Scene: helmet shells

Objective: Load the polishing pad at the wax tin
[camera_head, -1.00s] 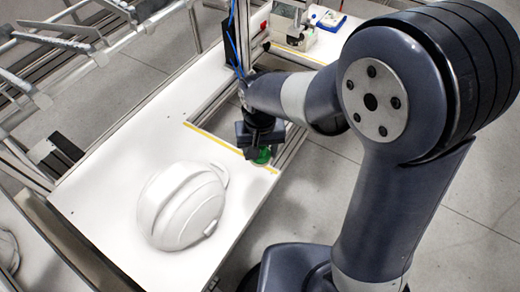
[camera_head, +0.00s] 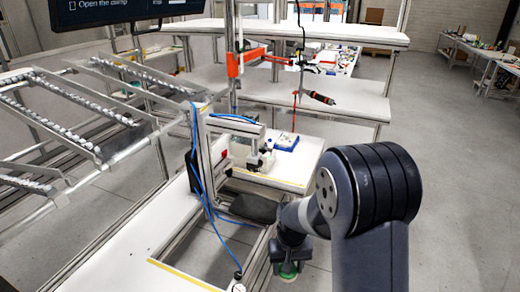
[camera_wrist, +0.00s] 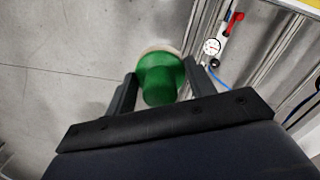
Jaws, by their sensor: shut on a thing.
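The polishing pad (camera_wrist: 160,80) has a green body with a pale rim at its far side in the wrist view. My gripper (camera_wrist: 158,88) is shut on it, one dark finger on each side. In the head view the pad (camera_head: 289,273) is a small green shape under my gripper (camera_head: 291,258), low in the picture, right of the white table's edge. The wrist view shows grey floor behind the pad. I cannot make out a wax tin in either view.
A metal frame with blue hoses (camera_head: 205,165) stands left of my arm. A round gauge (camera_wrist: 212,46) sits close by on a rail. A white table (camera_head: 288,170) with small devices lies beyond. Shelves (camera_head: 330,85) stand at the back. Open floor lies at right.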

